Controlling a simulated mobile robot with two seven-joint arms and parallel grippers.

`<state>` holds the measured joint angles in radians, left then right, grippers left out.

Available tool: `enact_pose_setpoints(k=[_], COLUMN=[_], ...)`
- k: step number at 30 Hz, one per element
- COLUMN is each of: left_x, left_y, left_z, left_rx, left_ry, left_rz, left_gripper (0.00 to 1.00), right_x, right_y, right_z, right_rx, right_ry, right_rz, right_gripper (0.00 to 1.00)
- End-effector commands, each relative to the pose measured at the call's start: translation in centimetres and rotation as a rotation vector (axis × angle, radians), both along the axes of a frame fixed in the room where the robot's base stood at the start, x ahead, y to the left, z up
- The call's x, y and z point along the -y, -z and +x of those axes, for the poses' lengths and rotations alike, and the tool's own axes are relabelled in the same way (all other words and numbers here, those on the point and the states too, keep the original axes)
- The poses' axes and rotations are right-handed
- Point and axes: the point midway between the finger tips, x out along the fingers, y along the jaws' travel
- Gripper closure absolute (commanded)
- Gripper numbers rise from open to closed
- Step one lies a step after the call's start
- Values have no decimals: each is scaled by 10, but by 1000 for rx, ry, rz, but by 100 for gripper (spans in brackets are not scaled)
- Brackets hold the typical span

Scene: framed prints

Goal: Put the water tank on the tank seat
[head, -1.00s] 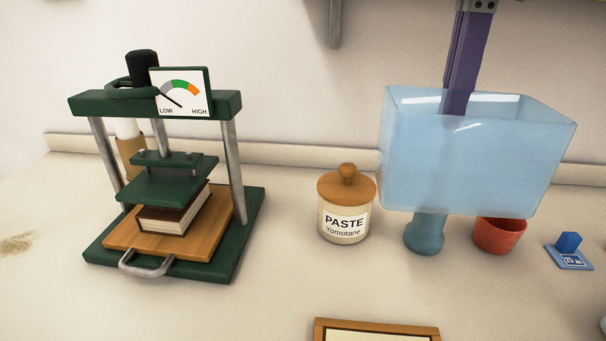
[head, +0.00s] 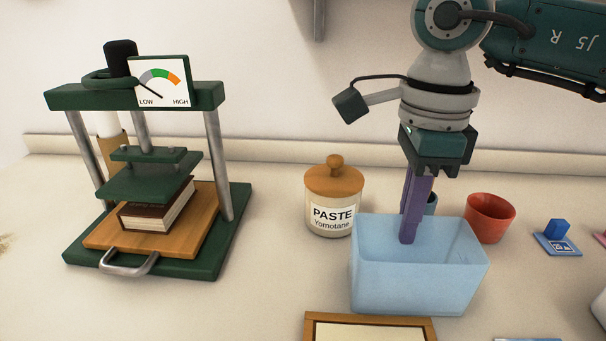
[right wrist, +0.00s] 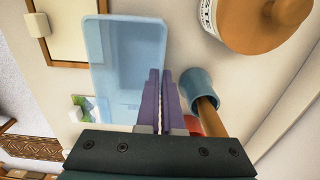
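The water tank (head: 400,285) is an open-topped, translucent light-blue box, upright at the right of the head view. It also shows in the right wrist view (right wrist: 115,60). My right gripper (head: 412,225) points down at the tank's back rim, one purple finger inside the wall and the other behind it. In the right wrist view its fingers (right wrist: 159,78) are close together on the tank's edge, shut on that wall. I cannot tell whether the tank's base touches the counter. I cannot make out the tank seat. My left gripper is not in view.
A paste jar (head: 332,215) stands left of the tank. A blue cup (head: 431,204) and red pot (head: 490,219) stand behind it. A wooden frame (head: 370,320) lies in front. A green press (head: 190,262) holding a book is at left; a blue stamp (head: 557,238) is at right.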

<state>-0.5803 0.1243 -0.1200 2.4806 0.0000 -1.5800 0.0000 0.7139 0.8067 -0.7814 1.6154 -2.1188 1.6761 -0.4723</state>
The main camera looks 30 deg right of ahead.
Motion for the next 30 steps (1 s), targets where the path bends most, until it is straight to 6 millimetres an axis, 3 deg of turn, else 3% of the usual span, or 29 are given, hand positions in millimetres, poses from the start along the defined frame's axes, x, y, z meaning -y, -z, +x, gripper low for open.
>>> enact_pose_setpoints(k=[6, 15, 25, 30], left_x=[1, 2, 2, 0], left_y=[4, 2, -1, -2], left_z=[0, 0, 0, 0], left_rx=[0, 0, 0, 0], left_ry=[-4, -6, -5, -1], left_rz=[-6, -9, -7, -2], left_gripper=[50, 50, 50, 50], right_x=[0, 0, 0, 0], right_y=[3, 2, -5, -35], right_z=[0, 0, 1, 2], right_rx=[1, 1, 2, 7], right_ry=[0, 0, 0, -1], right_rz=[-1, -1, 0, -1], right_gripper=[100, 67, 67, 67])
